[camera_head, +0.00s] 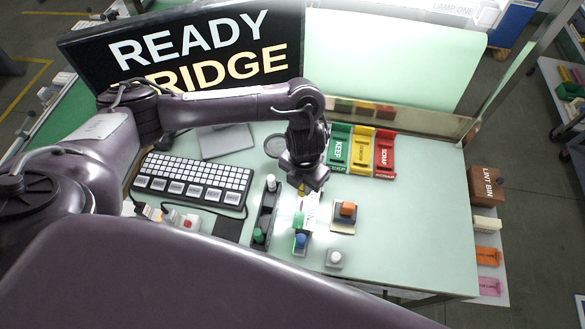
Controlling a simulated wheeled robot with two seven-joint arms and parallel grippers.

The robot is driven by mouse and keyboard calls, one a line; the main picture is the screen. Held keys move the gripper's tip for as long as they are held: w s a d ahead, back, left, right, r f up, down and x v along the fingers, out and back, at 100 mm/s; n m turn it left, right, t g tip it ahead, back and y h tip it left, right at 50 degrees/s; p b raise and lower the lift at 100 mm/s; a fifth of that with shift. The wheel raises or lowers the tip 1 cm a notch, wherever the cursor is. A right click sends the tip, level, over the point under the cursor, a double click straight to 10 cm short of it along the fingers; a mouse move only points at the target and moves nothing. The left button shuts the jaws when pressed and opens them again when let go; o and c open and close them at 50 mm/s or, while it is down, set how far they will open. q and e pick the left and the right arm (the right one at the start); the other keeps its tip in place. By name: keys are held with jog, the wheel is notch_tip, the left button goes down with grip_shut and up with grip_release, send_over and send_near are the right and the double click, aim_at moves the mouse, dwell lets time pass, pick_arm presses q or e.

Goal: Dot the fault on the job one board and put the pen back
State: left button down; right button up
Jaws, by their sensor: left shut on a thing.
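My left gripper (305,184) comes down from above over the middle of the table. It is shut on what seems to be the pen, which is mostly hidden by the fingers. Just below it lies a narrow pale board (311,208) with small print, too small to read. I cannot tell whether the pen tip touches the board. A black holder (265,213) with a white-topped and a green-topped piece stands just left. My right gripper is not in view.
Green KEEP (339,150), yellow (361,150) and red SCRAP (384,156) trays stand behind right. A keyboard-like panel (194,180) lies left. An orange block on a pad (346,212) and a white button (334,258) sit right. A sign (190,50) reads READY, then partly hidden "RIDGE".

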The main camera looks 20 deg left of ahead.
aim_at(302, 196)
pick_arm(q)
jog(key=shift+f+b, duration=2.8)
jog(key=shift+f, duration=0.25)
jog(key=shift+f+b, duration=0.55)
jog(key=shift+f, duration=0.05)
jog(key=shift+r, duration=0.1)
notch_tip(302, 196, up, 7)
jog(key=p, duration=0.6)
jog(key=shift+p, duration=0.35)
